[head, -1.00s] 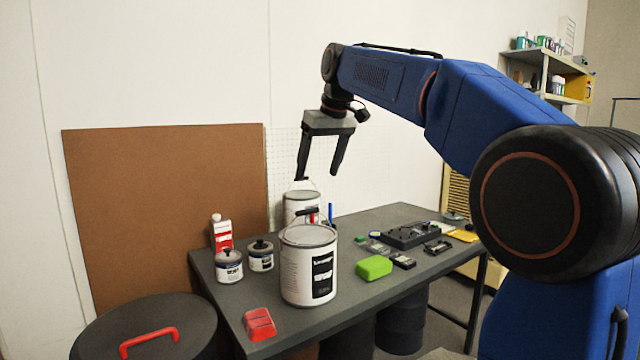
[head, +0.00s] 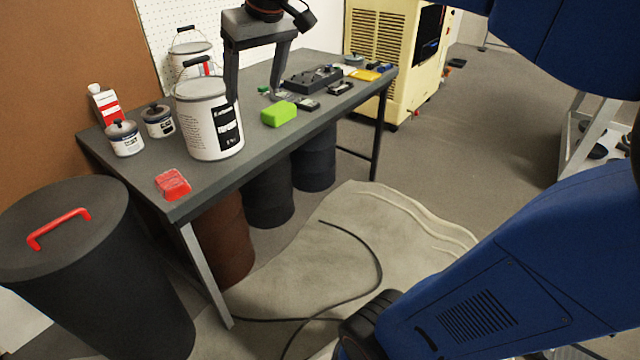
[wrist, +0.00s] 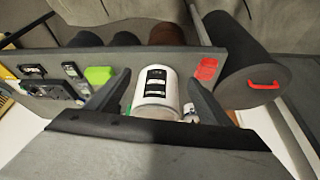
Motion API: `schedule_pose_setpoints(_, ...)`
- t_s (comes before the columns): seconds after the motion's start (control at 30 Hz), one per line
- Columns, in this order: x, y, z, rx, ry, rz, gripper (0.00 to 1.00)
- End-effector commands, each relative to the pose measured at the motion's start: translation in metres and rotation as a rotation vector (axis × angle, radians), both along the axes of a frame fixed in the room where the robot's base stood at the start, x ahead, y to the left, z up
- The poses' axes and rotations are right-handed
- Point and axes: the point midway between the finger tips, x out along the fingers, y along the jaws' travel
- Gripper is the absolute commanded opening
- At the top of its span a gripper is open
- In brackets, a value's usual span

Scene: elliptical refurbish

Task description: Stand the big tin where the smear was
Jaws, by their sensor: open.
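The big tin (head: 208,125), white with a black label and a grey lid, stands upright near the front of the dark workbench (head: 150,178). My gripper (head: 255,97) is open and empty, pointing down to the right of the tin's upper part; one finger overlaps the tin's right edge in the head view. In the wrist view, the tin (wrist: 155,90) shows between the two spread fingers. I cannot tell whether a finger touches it. A second white tin (head: 188,52) with a handle stands behind. I see no smear on the bench.
A red block (head: 172,184) lies at the bench's front left and a green sponge-like block (head: 278,114) right of the tin. Two small tins (head: 125,140) and a red-and-white bottle (head: 103,106) stand left. A dark bin (head: 80,270) with a red handle stands beside the bench.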

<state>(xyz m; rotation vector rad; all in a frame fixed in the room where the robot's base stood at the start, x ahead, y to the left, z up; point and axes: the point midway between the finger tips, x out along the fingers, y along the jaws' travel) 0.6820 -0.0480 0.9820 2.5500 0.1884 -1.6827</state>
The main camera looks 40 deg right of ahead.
Motion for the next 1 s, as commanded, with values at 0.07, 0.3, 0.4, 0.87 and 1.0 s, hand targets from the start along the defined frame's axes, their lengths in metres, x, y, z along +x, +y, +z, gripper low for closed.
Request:
schedule_pose_setpoints(0.07,-0.031,-0.004,-0.027,0.001,-0.001,-0.022,0.73)
schedule_pose_setpoints(0.3,-0.113,-0.013,-0.115,-0.001,-0.005,-0.083,0.73)
schedule_pose_setpoints(0.4,-0.143,-0.017,-0.153,0.0,-0.006,-0.106,0.73)
schedule_pose_setpoints(0.87,-0.193,-0.022,-0.222,-0.001,-0.01,-0.145,0.73)
schedule_pose_setpoints(1.0,-0.193,-0.022,-0.221,-0.001,-0.01,-0.145,0.73)
